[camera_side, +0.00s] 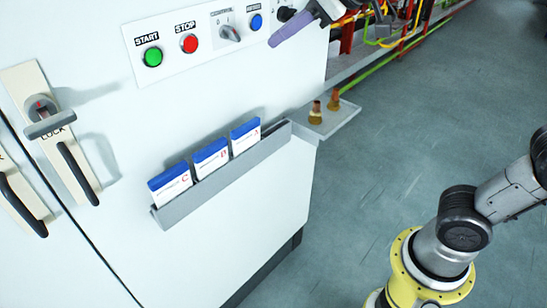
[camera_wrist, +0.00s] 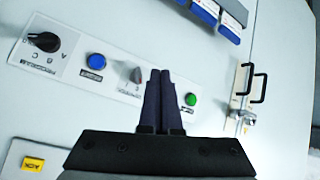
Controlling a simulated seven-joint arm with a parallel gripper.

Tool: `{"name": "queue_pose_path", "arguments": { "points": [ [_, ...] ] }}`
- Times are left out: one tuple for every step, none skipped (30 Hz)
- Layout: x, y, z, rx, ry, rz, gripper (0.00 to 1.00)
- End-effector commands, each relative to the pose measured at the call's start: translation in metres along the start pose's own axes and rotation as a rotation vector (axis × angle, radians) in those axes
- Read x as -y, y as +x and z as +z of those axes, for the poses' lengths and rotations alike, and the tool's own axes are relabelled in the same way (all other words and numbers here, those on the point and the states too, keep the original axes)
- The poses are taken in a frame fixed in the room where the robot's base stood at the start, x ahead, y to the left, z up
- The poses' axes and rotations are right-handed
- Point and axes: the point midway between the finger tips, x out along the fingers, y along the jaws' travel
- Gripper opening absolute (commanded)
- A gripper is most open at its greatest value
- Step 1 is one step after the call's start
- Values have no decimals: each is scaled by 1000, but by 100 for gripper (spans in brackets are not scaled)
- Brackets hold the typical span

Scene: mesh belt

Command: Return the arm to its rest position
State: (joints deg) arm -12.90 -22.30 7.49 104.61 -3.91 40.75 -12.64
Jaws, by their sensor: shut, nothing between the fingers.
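My gripper (camera_side: 275,40) is at the top of the side view, partly cut off by the frame edge, in front of the right end of the control panel (camera_side: 172,43). In the wrist view its two dark fingers (camera_wrist: 160,73) are together with nothing between them. They point at the panel between the grey switch (camera_wrist: 136,75) and the green button (camera_wrist: 190,99). The red button is hidden behind the fingers in that view. I cannot tell whether the fingertips touch the panel. My arm's yellow base is at the lower right of the side view.
The white cabinet carries a grey rack (camera_side: 222,178) with several blue-and-white cards and a lock handle (camera_side: 43,118). A small shelf (camera_side: 335,125) with two brass pieces (camera_side: 315,112) juts out at the right. Pipes and cables (camera_side: 380,25) run behind.

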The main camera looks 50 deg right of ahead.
Motion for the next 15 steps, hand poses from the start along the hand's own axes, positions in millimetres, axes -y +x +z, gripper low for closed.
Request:
{"name": "queue_pose_path", "arguments": {
  "points": [
    [-7, -14, 26, 21, 43, 24, 0],
    [-9, -20, 42, 38, 68, 33, 0],
    [-10, -27, 64, 61, 102, 45, 0],
    [-10, -32, 82, 79, 131, 52, 0],
    [-8, -36, 100, 101, 159, 59, 0],
    [-5, -41, 123, 129, 197, 67, 0],
    [-2, -44, 141, 152, 224, 71, 0],
    [2, -46, 157, 175, 250, 74, 0],
    [7, -48, 178, 204, 284, 76, 0],
    [12, -49, 193, 227, 307, 76, 0],
    [17, -49, 206, 248, 329, 74, 0],
    [23, -49, 222, 276, 353, 70, 0],
    [28, -49, 232, 297, 368, 67, 0],
    [32, -48, 241, 316, 382, 63, 0],
    [36, -47, 250, 338, 394, 56, 0]
  ]
}}
